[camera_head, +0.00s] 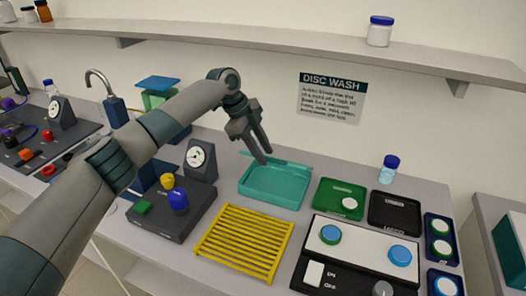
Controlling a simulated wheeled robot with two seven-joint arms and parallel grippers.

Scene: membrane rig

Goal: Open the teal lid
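A shallow teal tray-like box (272,186) with a raised rim stands on the bench near the middle of the head view. I cannot tell whether its teal top face is a closed lid or the inside of an open box. My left gripper (264,158) reaches down from the left to the box's back rim. Its two dark fingers look close together, with nothing seen between them. I cannot tell whether the fingertips touch the rim or are just above it. My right gripper is not in view.
A yellow slatted rack (245,240) lies in front of the box. A dark block with coloured knobs (172,212) and a dial gauge (199,157) stand left. Green (338,195) and black (395,212) trays and a white-topped panel (365,243) stand right. A shelf (270,41) runs above.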

